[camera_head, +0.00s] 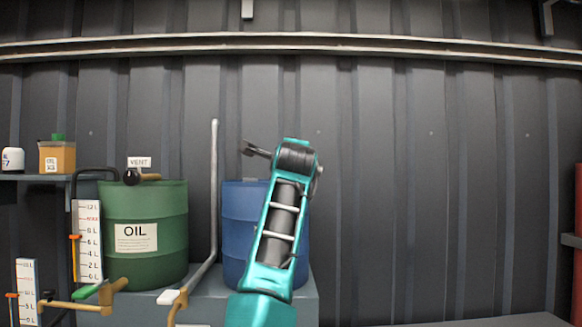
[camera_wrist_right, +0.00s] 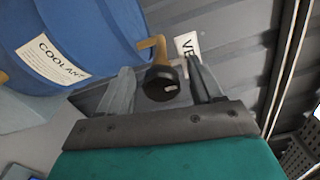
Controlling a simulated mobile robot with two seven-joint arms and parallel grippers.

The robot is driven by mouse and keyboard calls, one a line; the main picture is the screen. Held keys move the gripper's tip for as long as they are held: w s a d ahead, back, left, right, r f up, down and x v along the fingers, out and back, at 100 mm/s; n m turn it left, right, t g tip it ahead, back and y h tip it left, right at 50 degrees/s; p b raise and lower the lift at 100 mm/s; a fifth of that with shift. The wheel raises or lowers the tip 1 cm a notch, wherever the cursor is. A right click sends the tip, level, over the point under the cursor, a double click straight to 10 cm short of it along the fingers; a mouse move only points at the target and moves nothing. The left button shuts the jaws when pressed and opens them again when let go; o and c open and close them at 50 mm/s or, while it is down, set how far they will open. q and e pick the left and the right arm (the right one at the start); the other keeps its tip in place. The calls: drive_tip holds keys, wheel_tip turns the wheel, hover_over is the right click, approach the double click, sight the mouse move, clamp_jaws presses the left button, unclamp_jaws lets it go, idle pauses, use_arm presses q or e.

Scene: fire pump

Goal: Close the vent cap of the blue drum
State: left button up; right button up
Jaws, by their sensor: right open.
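The blue drum (camera_head: 234,220) stands behind my right arm in the head view, which hides much of it. In the right wrist view the drum (camera_wrist_right: 70,35) fills the upper left and bears a COOLANT label. Its vent is a brass pipe (camera_wrist_right: 154,46) ending in a round black cap (camera_wrist_right: 158,84) with a pale mark. My right gripper (camera_wrist_right: 160,78) is open, with one finger on either side of the cap; whether either touches it I cannot tell. In the head view this gripper (camera_head: 254,149) is above the drum. My left gripper is not in view.
A green OIL drum (camera_head: 145,235) with its own black-capped vent stands to the left. A grey upright pipe (camera_head: 214,180) rises between the drums. A white vent sign (camera_wrist_right: 187,45) is beside the blue drum's vent. Brass valves and level gauges (camera_head: 87,240) are at the lower left.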

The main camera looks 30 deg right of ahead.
drive_tip(key=b+v, duration=0.3)
drive_tip(key=v, duration=1)
drive_tip(key=shift+w, duration=0.1)
